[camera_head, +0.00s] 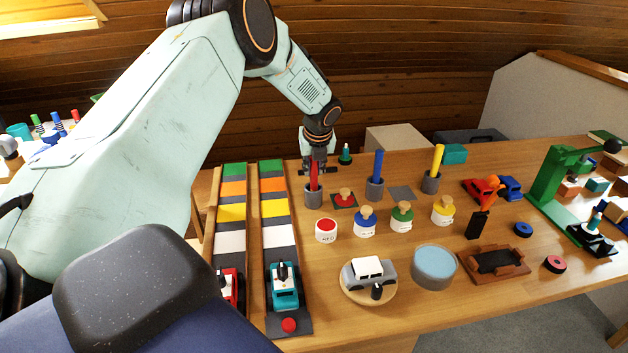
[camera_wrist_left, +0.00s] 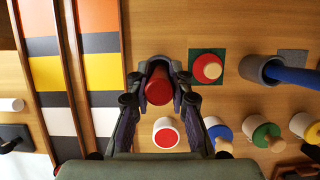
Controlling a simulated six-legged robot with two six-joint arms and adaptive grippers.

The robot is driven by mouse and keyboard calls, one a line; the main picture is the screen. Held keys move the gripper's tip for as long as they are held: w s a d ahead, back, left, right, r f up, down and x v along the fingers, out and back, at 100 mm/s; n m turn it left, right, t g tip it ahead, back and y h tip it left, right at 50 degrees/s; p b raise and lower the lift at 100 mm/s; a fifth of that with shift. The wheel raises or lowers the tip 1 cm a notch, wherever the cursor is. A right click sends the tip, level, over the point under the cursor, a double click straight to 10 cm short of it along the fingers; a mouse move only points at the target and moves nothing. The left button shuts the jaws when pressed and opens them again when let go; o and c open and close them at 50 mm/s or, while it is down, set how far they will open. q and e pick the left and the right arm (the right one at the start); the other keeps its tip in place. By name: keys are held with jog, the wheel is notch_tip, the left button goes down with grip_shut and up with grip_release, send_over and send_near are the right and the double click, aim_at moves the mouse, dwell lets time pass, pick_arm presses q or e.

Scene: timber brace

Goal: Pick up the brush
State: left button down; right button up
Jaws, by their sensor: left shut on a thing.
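The red brush (camera_head: 314,182) stands upright in a grey cup (camera_head: 313,199) on the bench, with only its red upper part showing. My left gripper (camera_head: 316,170) reaches down from above and is shut on the brush. In the left wrist view the round red end of the brush (camera_wrist_left: 158,86) lies between the two fingers, with the rim of its cup around it. The lower end of the brush is hidden in the cup. Similar grey cups hold a blue brush (camera_head: 377,165) and a yellow brush (camera_head: 437,160). My right gripper is not in view.
A red-topped pot (camera_head: 326,231) and a red knob on a green square (camera_head: 344,198) stand close by. Two striped tracks (camera_head: 273,210) lie to the left. Blue, green and yellow pots stand to the right. Space above the cups looks free apart from my arm.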

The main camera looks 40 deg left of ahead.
pick_arm(q)
jog(key=shift+s+a+f, duration=0.1)
jog(key=shift+a, duration=0.15)
notch_tip(320, 180, up, 10)
jog(key=shift+d+f+p, duration=0.1)
jog(key=shift+f+p, duration=0.15)
jog(key=shift+p, duration=0.5)
jog(key=shift+d+r, duration=0.15)
jog(key=shift+r, duration=0.2)
